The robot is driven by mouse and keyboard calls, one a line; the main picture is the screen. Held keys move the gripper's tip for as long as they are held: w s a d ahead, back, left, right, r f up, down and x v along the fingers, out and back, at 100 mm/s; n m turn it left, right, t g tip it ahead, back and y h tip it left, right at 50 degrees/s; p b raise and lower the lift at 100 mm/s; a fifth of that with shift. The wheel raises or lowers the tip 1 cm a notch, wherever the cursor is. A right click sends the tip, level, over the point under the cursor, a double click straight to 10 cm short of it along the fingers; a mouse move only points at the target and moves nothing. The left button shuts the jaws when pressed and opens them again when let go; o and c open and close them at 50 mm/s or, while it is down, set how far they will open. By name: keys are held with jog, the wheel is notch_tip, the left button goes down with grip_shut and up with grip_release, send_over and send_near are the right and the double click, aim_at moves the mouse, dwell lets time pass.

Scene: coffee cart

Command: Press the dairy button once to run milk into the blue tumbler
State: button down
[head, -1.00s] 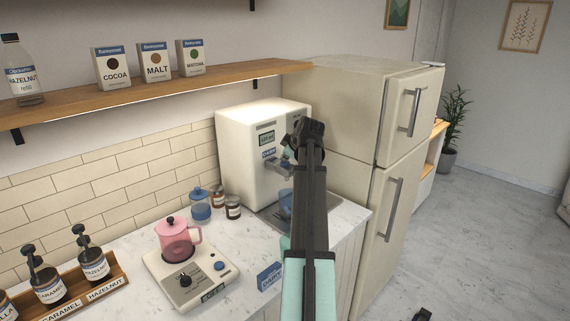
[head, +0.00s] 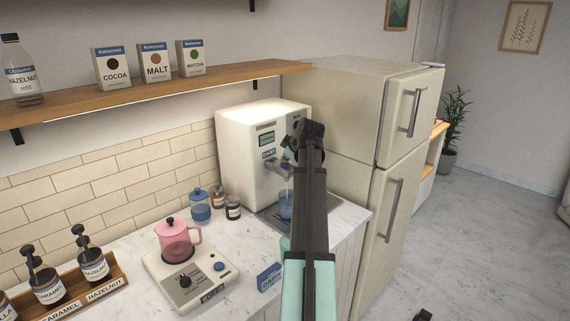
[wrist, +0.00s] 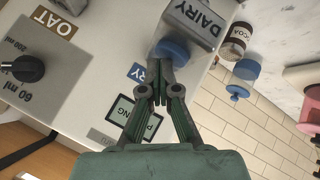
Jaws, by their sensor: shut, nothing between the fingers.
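The white dispenser (head: 248,155) stands on the counter against the refrigerator. In the wrist view, a round blue button (wrist: 173,50) sits beside a partly covered DAIRY label (wrist: 137,72). My gripper (wrist: 160,75) is shut and empty, its tips at or very near this button; contact is hard to tell. The display (wrist: 122,117) shows a word partly hidden by a finger, ending in "NG". In the head view the blue tumbler (head: 285,205) stands under the spout, partly behind my arm. A thin pale stream seems to run down into it.
An OAT label (wrist: 55,22) and a black knob (wrist: 28,68) are on the same panel. The refrigerator (head: 365,130) is close on the right.

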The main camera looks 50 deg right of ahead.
aim_at(286, 164)
jog(key=shift+r, duration=0.8)
jog(key=shift+r+p, duration=0.15)
jog(key=shift+p, duration=0.15)
jog(key=shift+r+p, duration=0.85)
jog(key=shift+r, duration=1.5)
